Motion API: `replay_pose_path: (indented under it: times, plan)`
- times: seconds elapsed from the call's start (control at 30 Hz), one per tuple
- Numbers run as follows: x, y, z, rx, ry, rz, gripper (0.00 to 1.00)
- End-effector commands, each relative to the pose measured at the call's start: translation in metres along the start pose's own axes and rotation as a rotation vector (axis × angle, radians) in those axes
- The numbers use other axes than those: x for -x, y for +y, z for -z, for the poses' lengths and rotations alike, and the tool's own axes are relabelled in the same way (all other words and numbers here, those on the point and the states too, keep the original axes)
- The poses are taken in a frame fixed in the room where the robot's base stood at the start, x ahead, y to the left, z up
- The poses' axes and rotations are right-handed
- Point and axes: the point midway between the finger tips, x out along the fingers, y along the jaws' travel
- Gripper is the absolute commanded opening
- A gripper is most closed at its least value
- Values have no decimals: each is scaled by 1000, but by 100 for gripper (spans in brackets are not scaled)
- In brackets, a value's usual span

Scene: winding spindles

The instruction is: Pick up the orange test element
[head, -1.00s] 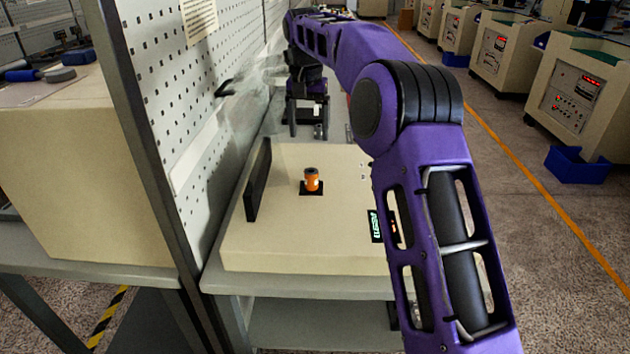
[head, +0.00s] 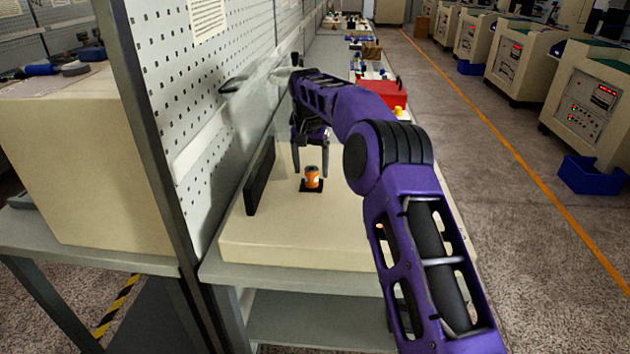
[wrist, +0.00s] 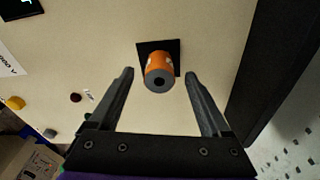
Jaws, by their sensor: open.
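The orange test element (head: 312,178) is a small orange cylinder with a dark top that has a hole in it. It stands on a black square pad (head: 312,188) on top of a beige machine box (head: 290,243). My gripper (head: 311,172) is open, just behind and above the element in the head view. In the wrist view the orange test element (wrist: 159,74) lies ahead of my gripper (wrist: 160,74), between the lines of the two fingers. The fingers do not touch it.
A black upright plate (head: 260,176) stands on the box to the left of the element. A perforated panel (head: 195,95) rises further left. A red box (head: 393,94) and small parts lie on the bench behind.

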Motion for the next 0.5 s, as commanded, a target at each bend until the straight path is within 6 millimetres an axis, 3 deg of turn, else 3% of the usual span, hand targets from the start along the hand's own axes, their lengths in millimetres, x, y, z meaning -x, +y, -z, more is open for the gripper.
replay_pose_path:
  times: [0.03,0.1,0.37,0.5]
  plan:
    - [-16,-3,-2,1,-1,0,82]
    - [-23,-5,-2,0,0,0,82]
    - [-24,-7,-1,0,1,0,82]
    - [-24,-7,-1,0,1,0,58]
